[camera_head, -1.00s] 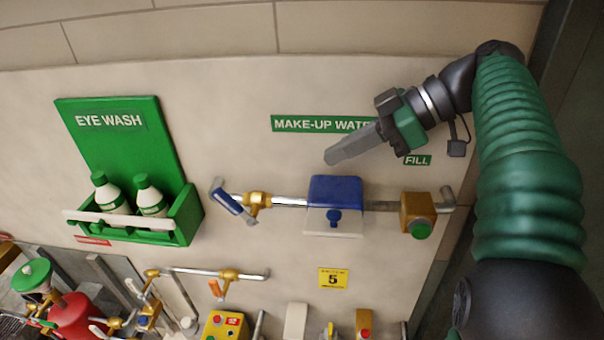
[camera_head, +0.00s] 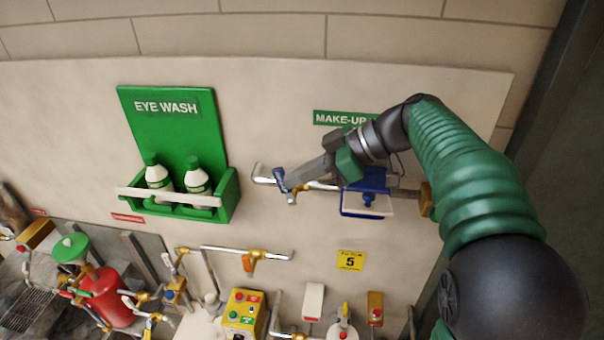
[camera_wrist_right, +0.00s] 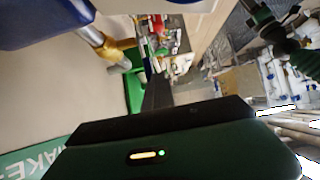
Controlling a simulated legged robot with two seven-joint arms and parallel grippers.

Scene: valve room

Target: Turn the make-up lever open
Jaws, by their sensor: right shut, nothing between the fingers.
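The fingers hide part of the lever and the brass valve. In the right wrist view the shut fingers (camera_wrist_right: 157,93) point away past the brass valve (camera_wrist_right: 118,48) on the pipe; the lever is not clear there. My left gripper is not in view.
A blue box (camera_head: 375,180) with a clear tray hangs on the pipe, close below my right gripper's body. The green eye-wash station (camera_head: 228,195) with two bottles is to the left. Below are a yellow button box (camera_head: 243,314), more pipes and a red tank (camera_head: 106,300).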

